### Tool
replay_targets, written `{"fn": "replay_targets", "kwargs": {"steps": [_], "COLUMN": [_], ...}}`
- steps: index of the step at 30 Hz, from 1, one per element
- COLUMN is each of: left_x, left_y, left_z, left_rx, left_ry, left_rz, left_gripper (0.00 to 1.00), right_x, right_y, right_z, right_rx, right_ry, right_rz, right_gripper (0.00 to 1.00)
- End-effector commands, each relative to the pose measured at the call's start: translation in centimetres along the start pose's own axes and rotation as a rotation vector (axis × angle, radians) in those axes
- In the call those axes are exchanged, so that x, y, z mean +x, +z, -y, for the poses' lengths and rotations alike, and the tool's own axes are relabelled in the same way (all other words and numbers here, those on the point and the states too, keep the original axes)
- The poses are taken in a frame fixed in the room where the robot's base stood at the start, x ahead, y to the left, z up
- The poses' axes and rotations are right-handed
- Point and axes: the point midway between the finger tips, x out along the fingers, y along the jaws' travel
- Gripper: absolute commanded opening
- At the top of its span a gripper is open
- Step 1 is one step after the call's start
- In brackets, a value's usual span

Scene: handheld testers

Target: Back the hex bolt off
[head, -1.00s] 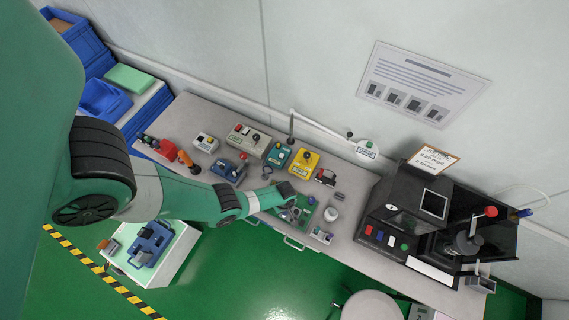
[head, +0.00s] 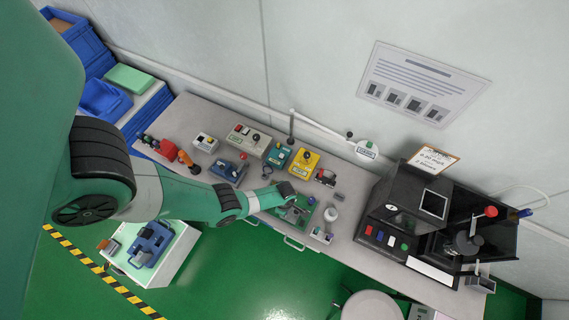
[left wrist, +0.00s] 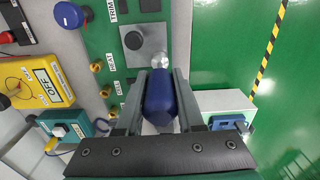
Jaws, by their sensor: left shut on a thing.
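My left gripper (left wrist: 160,98) is shut on a dark blue handle (left wrist: 160,96), seen nearly end-on in the left wrist view. A silver round piece (left wrist: 160,60) shows just beyond the handle's far end; I cannot tell whether it belongs to the tool or is the hex bolt. The bolt is not clearly identifiable. A green panel (left wrist: 98,42) lies under the gripper, with a grey square plate (left wrist: 148,38), a black knob (left wrist: 133,40), a blue knob (left wrist: 70,15) and brass terminals. In the head view the left gripper (head: 291,200) is over this panel on the bench.
A yellow tester (head: 302,162) and a teal tester (head: 277,155) stand behind the panel. A white cylinder (head: 331,214) is to its right, then a large black machine (head: 400,215). A white cart (head: 178,262) with a blue device (head: 150,243) stands below the arm, on the green floor (head: 240,265).

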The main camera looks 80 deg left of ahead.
Motion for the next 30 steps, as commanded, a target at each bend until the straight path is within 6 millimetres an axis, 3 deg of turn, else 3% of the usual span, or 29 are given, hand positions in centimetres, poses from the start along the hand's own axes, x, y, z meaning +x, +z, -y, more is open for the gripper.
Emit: {"fn": "replay_targets", "kwargs": {"steps": [6, 9, 19, 30], "left_x": [-0.1, -0.1, -0.3, -2.9], "left_y": [0.0, 0.0, 0.0, 0.0], "left_z": [0.0, 0.0, 0.0, 0.0], "left_rx": [-0.37, -0.459, -0.469, -0.467], "left_ry": [0.0, 0.0, 0.0, 0.0], "left_rz": [0.0, 0.0, 0.0, 0.0], "left_gripper": [0.0, 0.0, 0.0, 0.0], "right_x": [0.0, 0.0, 0.2, 2.1], "right_y": [0.0, 0.0, -0.2, -1.9], "right_z": [0.0, 0.0, 0.0, 0.0], "right_rx": [0.0, 0.0, 0.0, 0.0], "right_ry": [0.0, 0.0, 0.0, 0.0], "right_rz": [0.0, 0.0, 0.0, 0.0], "right_gripper": [0.5, 0.5, 0.5, 0.5]}}
